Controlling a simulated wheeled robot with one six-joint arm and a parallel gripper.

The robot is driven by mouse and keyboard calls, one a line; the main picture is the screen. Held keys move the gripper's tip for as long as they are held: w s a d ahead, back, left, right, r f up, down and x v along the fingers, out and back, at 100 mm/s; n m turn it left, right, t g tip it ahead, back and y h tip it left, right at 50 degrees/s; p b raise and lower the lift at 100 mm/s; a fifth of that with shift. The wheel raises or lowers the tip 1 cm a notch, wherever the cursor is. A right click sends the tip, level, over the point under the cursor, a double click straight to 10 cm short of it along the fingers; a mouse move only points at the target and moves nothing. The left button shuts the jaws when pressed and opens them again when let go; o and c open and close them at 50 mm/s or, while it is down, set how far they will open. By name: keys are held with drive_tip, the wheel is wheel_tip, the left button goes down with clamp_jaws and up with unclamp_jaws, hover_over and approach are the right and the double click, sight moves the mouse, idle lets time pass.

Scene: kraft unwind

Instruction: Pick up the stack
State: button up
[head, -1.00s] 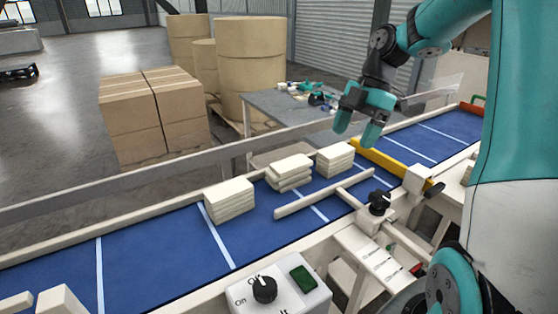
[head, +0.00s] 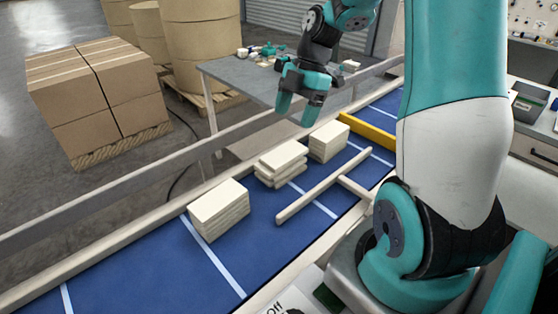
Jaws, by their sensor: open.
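Three stacks of flat cream pieces sit on the blue conveyor belt (head: 140,270). The near stack (head: 219,209) is the leftmost, beside a white line. The middle stack (head: 281,163) has its layers out of line. The far stack (head: 329,141) looks neat and stands closest to the yellow bar. I cannot tell which stack the task means. My gripper (head: 298,112) is open and empty, fingers pointing down. It hangs above the far side of the belt, near the middle and far stacks and apart from them.
A cream T-shaped bar (head: 325,186) lies across the belt in front of the stacks. A yellow bar (head: 368,131) crosses beyond them. A grey rail (head: 130,171) runs along the far side. Behind it stand a grey table (head: 240,84) with small items and boxes on a pallet (head: 95,95).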

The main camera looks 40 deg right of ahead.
sight(284, 152)
drive_tip(key=p+x, duration=0.1)
drive_tip(key=x, duration=0.5)
drive_tip(key=shift+a+f, duration=0.1)
drive_tip(key=shift+f, duration=0.15)
drive_tip(key=p+x, duration=0.1)
drive_tip(key=x, duration=0.1)
drive_tip(key=p+x, duration=0.1)
drive_tip(key=x, duration=0.1)
drive_tip(key=shift+s+p, duration=0.25)
drive_tip(key=shift+p, duration=0.05)
drive_tip(key=shift+a+f, duration=0.2)
drive_tip(key=shift+f, duration=0.4)
drive_tip(key=shift+f, duration=0.2)
drive_tip(key=c, duration=0.7)
